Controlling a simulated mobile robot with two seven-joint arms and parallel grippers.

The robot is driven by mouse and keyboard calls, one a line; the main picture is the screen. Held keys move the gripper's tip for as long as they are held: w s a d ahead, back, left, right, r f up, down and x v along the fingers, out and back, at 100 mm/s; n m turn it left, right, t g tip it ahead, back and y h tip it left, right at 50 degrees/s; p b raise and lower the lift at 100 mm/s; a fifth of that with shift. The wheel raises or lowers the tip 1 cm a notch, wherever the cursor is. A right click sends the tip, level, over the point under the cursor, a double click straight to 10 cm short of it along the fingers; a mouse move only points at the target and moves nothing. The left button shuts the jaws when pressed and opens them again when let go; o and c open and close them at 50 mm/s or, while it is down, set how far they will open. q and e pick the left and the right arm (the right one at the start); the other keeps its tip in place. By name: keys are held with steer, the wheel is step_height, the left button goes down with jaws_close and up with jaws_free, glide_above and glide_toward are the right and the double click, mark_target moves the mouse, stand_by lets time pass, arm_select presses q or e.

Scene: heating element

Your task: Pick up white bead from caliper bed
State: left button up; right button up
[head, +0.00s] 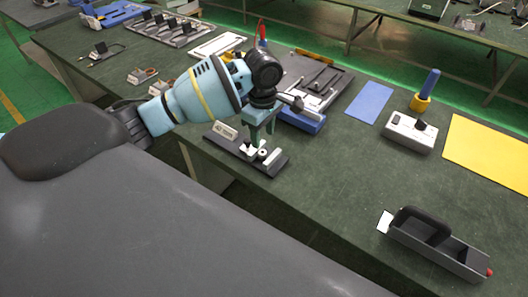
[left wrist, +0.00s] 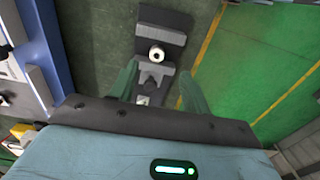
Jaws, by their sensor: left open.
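The white bead (left wrist: 156,54) is a small white ring with a dark hole. It sits on the dark caliper bed (left wrist: 165,17), between light grey blocks, in the left wrist view. In the head view the bead (head: 262,152) shows small on the bed (head: 216,139), near the table's front edge. My left gripper (head: 261,138) points down over the bed, close to the bead. In the left wrist view its green fingers (left wrist: 159,72) are open, one on each side of the bead's line, with nothing between their tips. The exact height above the bead is hard to tell. My right gripper is not visible.
A blue block (head: 303,121) and a grey tray (head: 325,88) stand just behind the bed. A blue mat (head: 370,99), a white device (head: 409,133), a yellow mat (head: 485,150) and a dark open box (head: 440,245) lie to the right. Bare table lies between.

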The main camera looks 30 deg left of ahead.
mark_target(262, 149)
arm_select(q)
steer(key=shift+s+f, duration=0.1)
steer(key=shift+f, duration=0.95)
steer(key=shift+w+f, duration=0.15)
steer(key=shift+w, duration=0.1)
steer(key=shift+a+f, duration=0.1)
steer(key=shift+f, duration=0.25)
step_height(262, 149, down, 4)
steer(key=shift+w+a+f+b, duration=0.1)
steer(key=shift+a+b, duration=0.05)
steer(key=shift+b, duration=0.3)
jaws_close()
